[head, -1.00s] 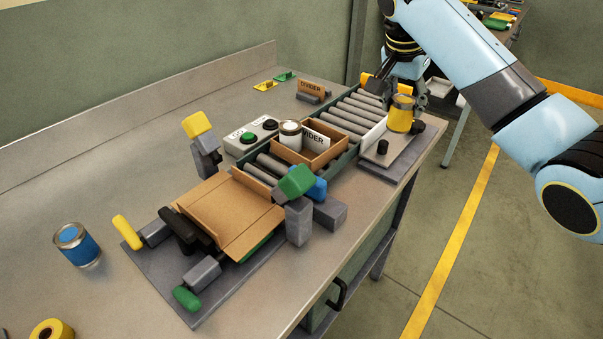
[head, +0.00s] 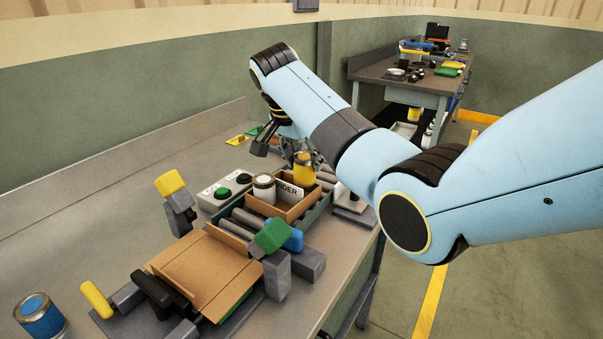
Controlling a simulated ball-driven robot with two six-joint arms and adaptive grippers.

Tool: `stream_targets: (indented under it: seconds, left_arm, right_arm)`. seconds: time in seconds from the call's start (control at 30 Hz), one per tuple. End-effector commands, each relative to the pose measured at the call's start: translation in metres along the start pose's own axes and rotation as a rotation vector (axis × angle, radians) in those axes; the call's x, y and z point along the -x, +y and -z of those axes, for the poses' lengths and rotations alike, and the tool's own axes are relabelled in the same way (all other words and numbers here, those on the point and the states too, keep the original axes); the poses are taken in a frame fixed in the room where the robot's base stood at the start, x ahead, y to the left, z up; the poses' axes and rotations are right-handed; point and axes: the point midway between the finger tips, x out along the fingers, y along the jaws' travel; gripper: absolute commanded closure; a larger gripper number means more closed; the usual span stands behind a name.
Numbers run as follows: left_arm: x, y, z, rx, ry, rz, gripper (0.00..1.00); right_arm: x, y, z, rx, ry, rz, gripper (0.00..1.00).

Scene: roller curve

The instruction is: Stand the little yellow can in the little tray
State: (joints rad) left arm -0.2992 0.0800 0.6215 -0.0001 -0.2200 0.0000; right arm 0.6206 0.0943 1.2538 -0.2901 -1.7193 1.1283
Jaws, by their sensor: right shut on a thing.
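My right gripper (head: 302,157) reaches in from the right and is shut on the little yellow can (head: 303,173). The can is upright, over or just behind the far right part of the little tray; I cannot tell whether it touches anything. The little tray (head: 300,208) is open brown cardboard and sits on the grey rollers. A white can (head: 264,188) stands in its left part, and a white divider card (head: 288,189) stands in it. The yellow can hides part of the tray's far side. My left gripper is not in view.
A control box (head: 225,190) with a green and a black button is left of the tray. In front stands a fixture with a flat cardboard piece (head: 205,265) and green, blue and yellow-tipped clamps. A blue can (head: 40,318) is at the lower left. The left tabletop is mostly clear.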

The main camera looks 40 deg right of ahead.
Motion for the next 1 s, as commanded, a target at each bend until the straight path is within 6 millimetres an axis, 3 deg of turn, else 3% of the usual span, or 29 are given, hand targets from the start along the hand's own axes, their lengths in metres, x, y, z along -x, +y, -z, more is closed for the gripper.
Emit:
stream_targets:
  seconds: [0.13, 0.37, 0.73, 0.77, 0.93, 1.0]
  left_arm:
    - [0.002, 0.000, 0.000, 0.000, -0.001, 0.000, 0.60]
    - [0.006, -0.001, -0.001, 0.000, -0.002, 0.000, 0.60]
    - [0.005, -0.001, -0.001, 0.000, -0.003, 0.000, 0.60]
    - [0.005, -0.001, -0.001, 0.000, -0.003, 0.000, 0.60]
    - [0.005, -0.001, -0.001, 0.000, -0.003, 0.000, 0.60]
    - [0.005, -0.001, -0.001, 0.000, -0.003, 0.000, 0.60]
  right_arm:
    - [-0.006, -0.004, -0.007, 0.000, 0.000, -0.001, 0.98]
    - [-0.036, -0.004, -0.019, 0.000, 0.000, 0.000, 0.98]
    - [-0.041, -0.004, -0.021, 0.000, 0.000, 0.001, 0.98]
    - [-0.041, -0.004, -0.021, 0.000, 0.000, 0.001, 0.54]
    - [-0.041, -0.004, -0.021, 0.000, 0.000, 0.001, 0.32]
    - [-0.041, -0.004, -0.021, 0.000, 0.000, 0.001, 0.32]
